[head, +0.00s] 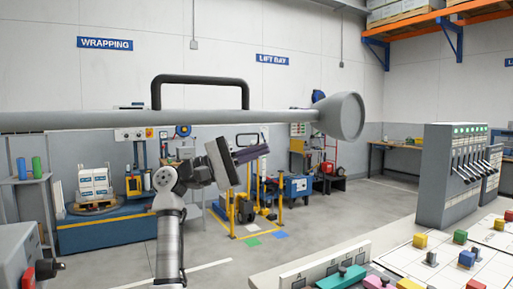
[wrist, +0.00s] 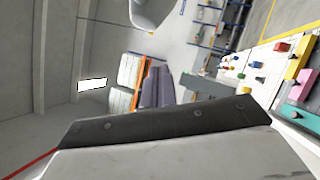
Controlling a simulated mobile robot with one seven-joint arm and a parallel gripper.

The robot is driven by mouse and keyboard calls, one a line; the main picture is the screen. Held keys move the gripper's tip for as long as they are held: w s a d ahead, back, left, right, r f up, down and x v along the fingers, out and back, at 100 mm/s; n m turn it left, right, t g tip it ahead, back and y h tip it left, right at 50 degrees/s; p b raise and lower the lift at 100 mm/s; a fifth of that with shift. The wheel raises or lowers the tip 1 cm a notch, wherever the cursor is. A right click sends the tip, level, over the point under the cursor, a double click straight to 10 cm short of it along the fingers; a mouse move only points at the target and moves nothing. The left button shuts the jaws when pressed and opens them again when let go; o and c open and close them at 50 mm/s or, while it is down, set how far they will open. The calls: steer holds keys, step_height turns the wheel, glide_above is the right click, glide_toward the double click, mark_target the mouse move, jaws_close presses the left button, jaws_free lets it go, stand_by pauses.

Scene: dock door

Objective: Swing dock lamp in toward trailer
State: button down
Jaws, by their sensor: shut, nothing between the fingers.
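The dock lamp's long grey arm (head: 100,121) crosses the head view from the left edge, about level. Its round lamp head (head: 343,116) is at the right end, and a black bar handle (head: 200,79) stands up from the arm. My gripper (head: 262,150) is shut and empty. In the picture it sits just below the lamp arm, between handle and lamp head; the gap in depth is hard to tell. In the wrist view my gripper's fingers (wrist: 156,88) are together, and a pale rounded part, likely the lamp head (wrist: 150,10), shows at the top edge.
A grey lever panel (head: 452,170) and a table with coloured blocks (head: 420,241) stand at the right. A blue wrapping machine (head: 105,230) with boxes is at the back left. An orange rack (head: 430,20) is high at the right.

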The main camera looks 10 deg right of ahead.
steer(key=s+d+r+p, duration=0.3)
steer(key=d+r, duration=0.1)
steer(key=d, duration=0.4)
steer(key=shift+s+d+r, duration=0.15)
steer(key=shift+d, duration=0.2)
